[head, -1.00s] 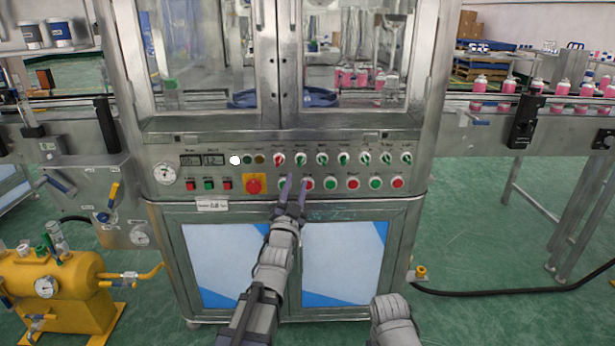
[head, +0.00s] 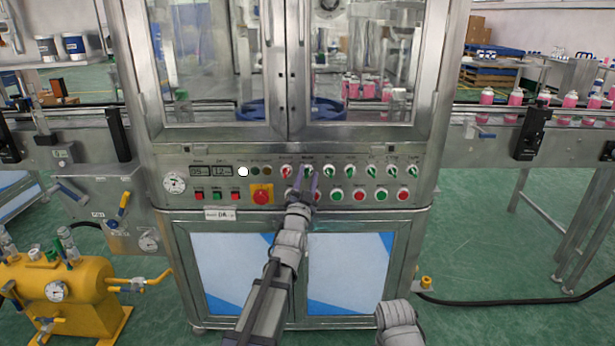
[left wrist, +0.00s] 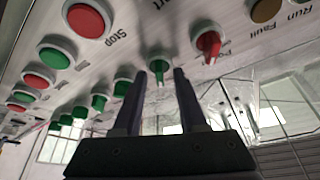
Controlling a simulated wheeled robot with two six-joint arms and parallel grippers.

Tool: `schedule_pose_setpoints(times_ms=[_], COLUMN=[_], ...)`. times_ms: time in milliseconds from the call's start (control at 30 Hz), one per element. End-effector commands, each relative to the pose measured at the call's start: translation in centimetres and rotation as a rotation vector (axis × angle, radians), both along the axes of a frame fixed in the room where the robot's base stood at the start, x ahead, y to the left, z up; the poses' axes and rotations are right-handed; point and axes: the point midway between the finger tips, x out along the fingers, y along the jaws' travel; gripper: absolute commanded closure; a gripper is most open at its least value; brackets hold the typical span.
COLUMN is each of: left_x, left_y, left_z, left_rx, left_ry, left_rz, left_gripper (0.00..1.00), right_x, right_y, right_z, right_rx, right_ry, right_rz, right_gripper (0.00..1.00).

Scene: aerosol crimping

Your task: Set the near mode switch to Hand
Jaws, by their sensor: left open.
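A row of selector switches runs along the machine's control panel. The second from the left is a green-handled switch (head: 308,171), which also shows in the left wrist view (left wrist: 158,68). Its label is too blurred to read surely, so I cannot confirm that it is the mode switch. My left gripper (head: 307,181) is open in front of the panel at this switch. In the left wrist view the fingers (left wrist: 159,76) stand one on each side of the green handle, with visible gaps; contact is not seen. My right gripper is out of view.
A red-handled switch (head: 286,170) sits just left of the green one; more green switches continue rightward. Push buttons (head: 359,195) line the row below. A red emergency stop (head: 261,194) on yellow is at lower left. Glass doors (head: 345,75) stand above.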

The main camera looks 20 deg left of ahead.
Motion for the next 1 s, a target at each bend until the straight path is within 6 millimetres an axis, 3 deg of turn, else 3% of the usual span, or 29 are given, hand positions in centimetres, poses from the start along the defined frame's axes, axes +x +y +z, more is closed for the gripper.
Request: schedule_pose_setpoints(times_ms=[67, 400, 1000], left_x=[-0.03, -0.04, -0.02], left_y=[-0.01, -0.01, -0.02], left_z=[-0.01, -0.02, -0.06], left_rx=[0.000, 0.000, -0.015], left_ry=[0.000, 0.000, -0.003], left_rz=[0.000, 0.000, 0.000], left_gripper=[0.61, 0.99, 1.00], right_x=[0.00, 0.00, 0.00], right_y=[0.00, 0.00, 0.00], right_z=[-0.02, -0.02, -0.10], right_rx=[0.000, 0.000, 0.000], right_ry=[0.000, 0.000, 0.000], right_rz=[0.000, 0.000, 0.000], right_gripper=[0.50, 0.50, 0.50])
